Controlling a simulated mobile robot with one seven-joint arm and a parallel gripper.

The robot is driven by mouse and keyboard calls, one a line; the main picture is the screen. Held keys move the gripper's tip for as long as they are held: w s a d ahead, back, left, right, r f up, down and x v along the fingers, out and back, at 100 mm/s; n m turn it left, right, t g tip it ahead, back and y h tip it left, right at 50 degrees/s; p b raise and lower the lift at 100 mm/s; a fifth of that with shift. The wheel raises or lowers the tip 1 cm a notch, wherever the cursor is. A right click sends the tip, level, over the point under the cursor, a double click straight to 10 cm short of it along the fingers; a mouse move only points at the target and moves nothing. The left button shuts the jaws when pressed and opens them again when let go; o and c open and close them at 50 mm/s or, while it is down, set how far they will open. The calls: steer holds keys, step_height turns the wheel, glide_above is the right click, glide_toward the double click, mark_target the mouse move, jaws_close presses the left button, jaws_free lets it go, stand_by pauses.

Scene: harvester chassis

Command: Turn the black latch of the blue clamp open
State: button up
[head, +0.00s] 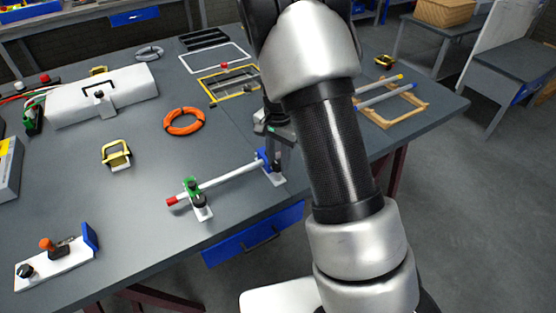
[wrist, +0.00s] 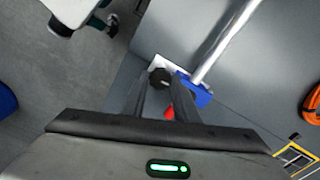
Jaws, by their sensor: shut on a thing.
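The blue clamp (head: 264,158) stands on a white base (head: 279,181) near the table's front edge, around the right end of a white rod (head: 232,175). In the wrist view the blue clamp (wrist: 198,92) is just right of my fingertips. The black latch (wrist: 159,77) shows as a dark knob between the fingertips. My gripper (wrist: 161,88) is shut on the latch; the fingers hide part of it. In the head view my gripper (head: 279,143) comes down over the clamp, and my arm hides much of that area. How far the latch is turned I cannot tell.
A green clamp (head: 194,188) stands around the rod's left part, near its red end. An orange ring (head: 185,121) and a yellow-handled part (head: 116,155) lie farther back. The table left of the rod has free room.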

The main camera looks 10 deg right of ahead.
mark_target(277, 164)
steer(key=n+b, duration=0.1)
steer(key=n, duration=0.3)
steer(key=shift+w, duration=0.1)
steer(key=n+b, duration=0.1)
steer(key=n, duration=0.7)
steer(key=shift+a+n, duration=0.1)
steer(key=shift+n, duration=2.1)
steer(key=o, duration=0.8)
step_height(277, 164, up, 18)
steer(key=shift+f+p, duration=0.25)
steer(key=shift+p, duration=0.15)
steer(key=shift+r, duration=0.1)
